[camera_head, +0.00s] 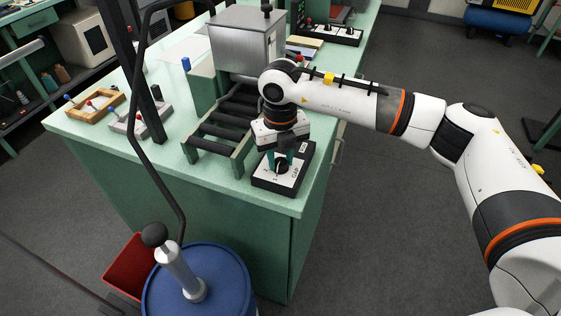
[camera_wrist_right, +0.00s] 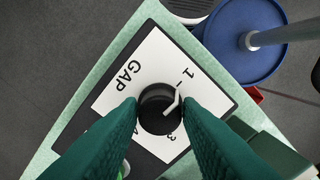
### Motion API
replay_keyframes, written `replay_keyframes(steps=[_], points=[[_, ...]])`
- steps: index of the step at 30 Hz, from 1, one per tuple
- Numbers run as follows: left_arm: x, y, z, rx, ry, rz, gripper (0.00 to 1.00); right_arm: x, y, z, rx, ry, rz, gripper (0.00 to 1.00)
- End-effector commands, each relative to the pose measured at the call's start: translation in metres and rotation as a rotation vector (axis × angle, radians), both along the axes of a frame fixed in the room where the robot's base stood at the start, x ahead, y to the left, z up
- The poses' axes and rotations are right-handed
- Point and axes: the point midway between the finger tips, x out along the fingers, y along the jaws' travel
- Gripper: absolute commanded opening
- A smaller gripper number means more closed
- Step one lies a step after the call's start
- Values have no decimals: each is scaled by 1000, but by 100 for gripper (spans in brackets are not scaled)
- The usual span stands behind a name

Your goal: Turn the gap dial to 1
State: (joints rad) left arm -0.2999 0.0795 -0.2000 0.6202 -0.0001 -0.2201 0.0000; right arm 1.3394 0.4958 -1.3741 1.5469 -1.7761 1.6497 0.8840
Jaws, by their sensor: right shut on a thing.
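The gap dial is a round black knob (camera_wrist_right: 158,110) with a white pointer line, on a white plate marked GAP (camera_wrist_right: 130,72) in a dark frame. In the right wrist view the pointer slants up and right, toward the side with the 1 (camera_wrist_right: 187,72). A 3 is partly visible lower down; the finger hides part of the scale. My right gripper (camera_wrist_right: 161,112) has its green fingers shut on the knob from both sides. In the head view the right gripper (camera_head: 282,160) points down onto the dial box (camera_head: 291,188). My left gripper is not in view.
The dial box sits near the front corner of the green bench (camera_head: 180,180). A roller frame (camera_head: 222,135) and a metal housing (camera_head: 243,42) stand beside and behind it. A blue drum (camera_head: 225,285) and a red bin (camera_head: 130,262) stand in front.

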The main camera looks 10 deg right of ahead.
Motion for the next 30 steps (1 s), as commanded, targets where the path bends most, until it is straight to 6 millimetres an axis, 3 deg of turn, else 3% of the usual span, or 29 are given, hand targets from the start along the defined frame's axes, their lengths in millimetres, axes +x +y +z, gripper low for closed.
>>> replay_keyframes(steps=[20,21,24,30], points=[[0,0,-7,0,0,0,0,1,0,2,1,-5,70,9],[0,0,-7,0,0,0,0,1,0,2,1,-5,70,33],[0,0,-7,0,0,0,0,1,0,2,2,-4,70,49],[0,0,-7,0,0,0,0,1,0,1,0,-2,69,53]])
